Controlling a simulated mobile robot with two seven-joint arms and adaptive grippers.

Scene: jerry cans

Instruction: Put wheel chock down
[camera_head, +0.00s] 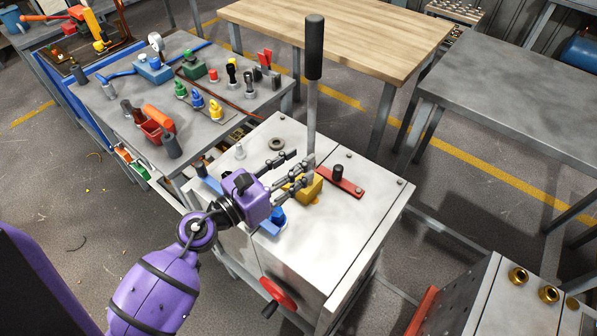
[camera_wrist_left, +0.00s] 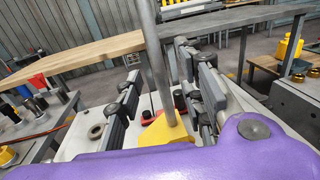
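My left gripper (camera_head: 297,166) is over the white-topped cabinet, its two fingers spread apart. The left wrist view also shows the open fingers (camera_wrist_left: 158,88), with a grey lever rod between them in the picture; I see no finger shut on it. A yellow block (camera_head: 312,190) sits at the foot of the rod, partly hidden by the gripper; in the left wrist view it looks wedge-like (camera_wrist_left: 163,134). I cannot tell whether this is the wheel chock, and no other clear chock shows. My right gripper is not in view.
The tall lever (camera_head: 314,50) with its black handle rises from the cabinet top (camera_head: 360,220). A red plate (camera_head: 340,180) with a black knob and a grey ring (camera_head: 277,144) are close by. A cluttered grey table (camera_head: 105,100) stands left; the wooden table (camera_head: 340,35) and grey table (camera_head: 520,90) look clear.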

